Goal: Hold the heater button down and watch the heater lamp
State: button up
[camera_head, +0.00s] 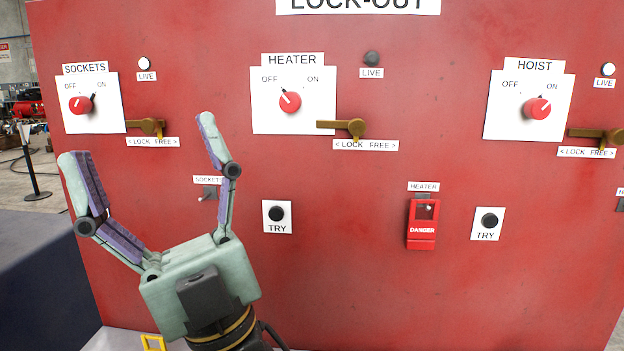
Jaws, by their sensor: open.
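The heater lamp (372,58), labelled LIVE, is dark. The heater knob (290,102) has its mark turned to the upper left, on the OFF side. My gripper (132,138) is open and empty, pointing up at the lower left, in front of the panel and left of both buttons.
The red lock-out panel (340,290) fills most of the view. Sockets (80,105) and hoist (537,108) knobs flank the heater knob; their lamps are white. A brass lever (350,128) projects below the heater knob.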

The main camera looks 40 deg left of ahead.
aim_at(276, 213)
jog(key=u, duration=1.25)
